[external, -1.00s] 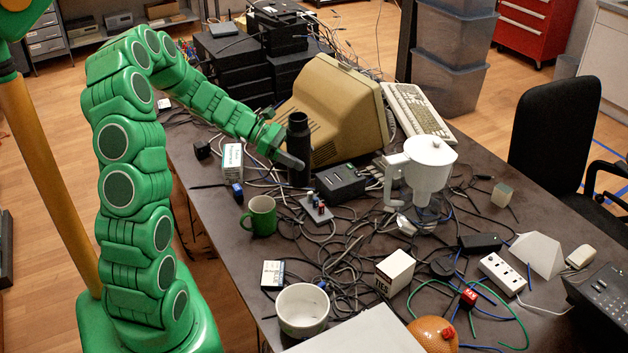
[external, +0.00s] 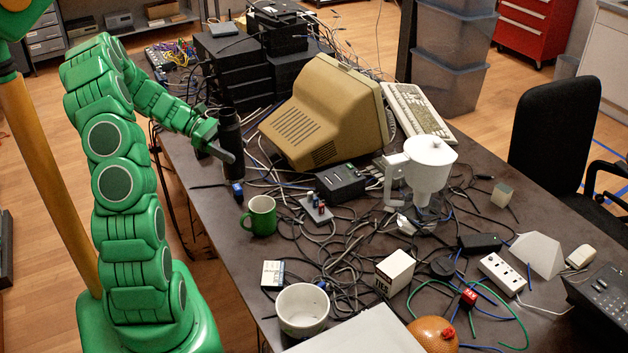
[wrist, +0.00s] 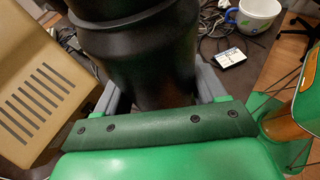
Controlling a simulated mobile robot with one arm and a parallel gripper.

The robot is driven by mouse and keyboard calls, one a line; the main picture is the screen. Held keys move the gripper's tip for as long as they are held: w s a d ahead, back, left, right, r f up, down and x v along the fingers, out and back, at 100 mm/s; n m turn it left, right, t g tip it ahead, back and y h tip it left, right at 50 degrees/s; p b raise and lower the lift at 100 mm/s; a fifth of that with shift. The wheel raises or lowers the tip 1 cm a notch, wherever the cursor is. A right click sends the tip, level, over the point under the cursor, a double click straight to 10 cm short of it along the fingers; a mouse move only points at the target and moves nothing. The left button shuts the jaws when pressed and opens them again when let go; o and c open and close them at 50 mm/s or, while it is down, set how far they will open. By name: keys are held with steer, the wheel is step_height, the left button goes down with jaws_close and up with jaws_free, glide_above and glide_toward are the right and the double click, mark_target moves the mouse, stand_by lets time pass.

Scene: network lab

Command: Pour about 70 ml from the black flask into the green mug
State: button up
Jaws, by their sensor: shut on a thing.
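The black flask (external: 230,132) is upright in my gripper (external: 226,155), near the table's left edge in the external view. In the wrist view the flask (wrist: 150,55) fills the space between the two grey fingers of my gripper (wrist: 158,88), which are shut on it. The flask appears raised, but the gap to the table cannot be told exactly. The green mug (external: 262,216) stands upright on the table, below and right of the flask in the external view, apart from it. Its handle points left. The inside of the flask is hidden.
A beige monitor (external: 325,115) stands just right of the flask. Tangled cables (external: 330,245) cover the table around the mug. A white pot (external: 302,310) and a small box (external: 272,275) lie nearer the front. A white jug machine (external: 428,165) stands to the right.

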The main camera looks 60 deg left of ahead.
mark_target(230, 174)
steer(key=shift+s+a, duration=0.3)
steer(key=shift+s, duration=0.2)
steer(key=shift+s+f, duration=0.15)
steer(key=shift+s, duration=0.05)
steer(key=shift+f, duration=4.35)
steer(key=shift+r+g+y, duration=0.1)
steer(key=shift+g+y, duration=0.2)
steer(key=shift+y, duration=0.2)
